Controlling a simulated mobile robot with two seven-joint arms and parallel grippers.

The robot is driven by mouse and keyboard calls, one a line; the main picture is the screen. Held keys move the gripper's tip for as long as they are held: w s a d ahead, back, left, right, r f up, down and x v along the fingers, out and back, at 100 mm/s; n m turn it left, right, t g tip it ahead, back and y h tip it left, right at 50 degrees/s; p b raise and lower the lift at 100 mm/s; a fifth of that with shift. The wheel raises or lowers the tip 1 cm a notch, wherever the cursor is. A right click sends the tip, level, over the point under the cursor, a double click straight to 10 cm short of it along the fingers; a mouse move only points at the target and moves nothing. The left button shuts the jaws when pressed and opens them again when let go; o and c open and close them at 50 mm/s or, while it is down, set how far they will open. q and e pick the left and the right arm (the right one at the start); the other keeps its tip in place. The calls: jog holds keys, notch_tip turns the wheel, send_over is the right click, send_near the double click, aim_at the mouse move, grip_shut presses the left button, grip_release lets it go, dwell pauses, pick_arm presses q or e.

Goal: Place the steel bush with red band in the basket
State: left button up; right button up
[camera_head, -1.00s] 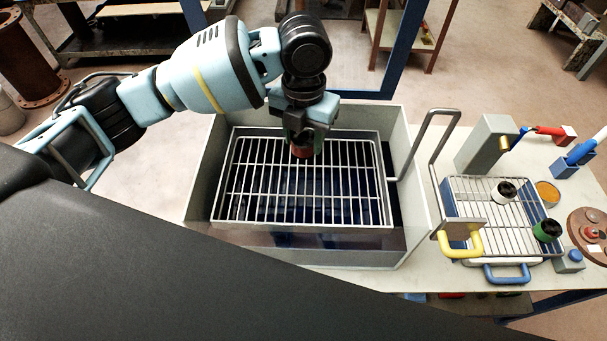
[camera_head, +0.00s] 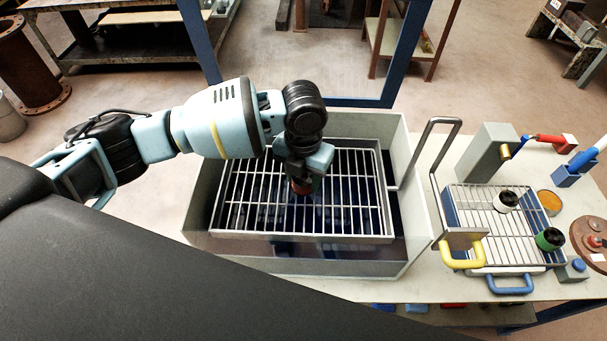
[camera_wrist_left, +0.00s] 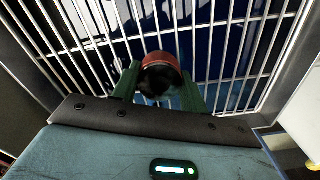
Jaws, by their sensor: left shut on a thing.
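The bush with the red band (camera_wrist_left: 161,62) is between the green fingers of my left gripper (camera_wrist_left: 160,85), which is shut on it. In the head view my left gripper (camera_head: 304,178) points down over the wire basket (camera_head: 360,165), with the red of the bush (camera_head: 302,188) at its tips. The basket is a rectangular wire rack inside a grey tank. The bush is over the bars near the basket's middle; I cannot tell whether it touches them. My right gripper is not in view.
The grey tank (camera_head: 418,215) has raised walls around the basket, and a bent handle (camera_head: 432,150) rises at its right. On the right, a smaller wire rack (camera_head: 490,225) has a white bush (camera_head: 506,201) and a green bush (camera_head: 548,239). A grey block (camera_head: 487,150) stands behind.

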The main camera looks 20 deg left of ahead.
aim_at(304, 177)
pick_arm(q)
jog(key=shift+f, duration=0.1)
jog(key=o, duration=1.2)
notch_tip(304, 177, up, 12)
jog(key=shift+r+p, duration=0.2)
jog(key=shift+p, duration=0.1)
